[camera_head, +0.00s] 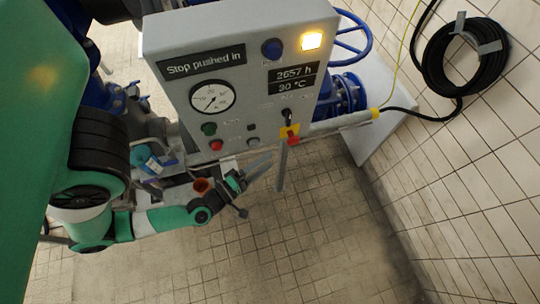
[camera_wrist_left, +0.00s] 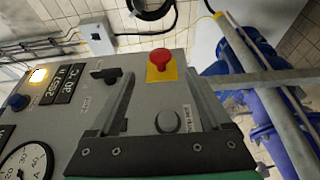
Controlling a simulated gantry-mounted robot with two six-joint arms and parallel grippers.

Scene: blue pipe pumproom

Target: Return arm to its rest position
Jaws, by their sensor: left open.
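My left gripper (camera_head: 277,152) is open at the lower edge of the grey control panel (camera_head: 240,80) in the head view. In the left wrist view its two fingers (camera_wrist_left: 162,72) stand apart, with nothing held between them. A red stop button (camera_head: 292,140) on a yellow plate lies just beyond the fingertips; it also shows between them in the left wrist view (camera_wrist_left: 161,59). I cannot tell whether the fingers touch the panel. My left arm (camera_head: 165,218) is bent below and left of the panel. My right gripper is not in view.
The panel has a lit lamp (camera_head: 311,41), a gauge (camera_head: 211,97) and a display reading "Stop pushed in" (camera_head: 205,64). Blue pipework (camera_head: 345,92) stands behind it. A coiled black hose (camera_head: 465,55) hangs on the tiled wall. The tiled floor (camera_head: 290,245) below is clear.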

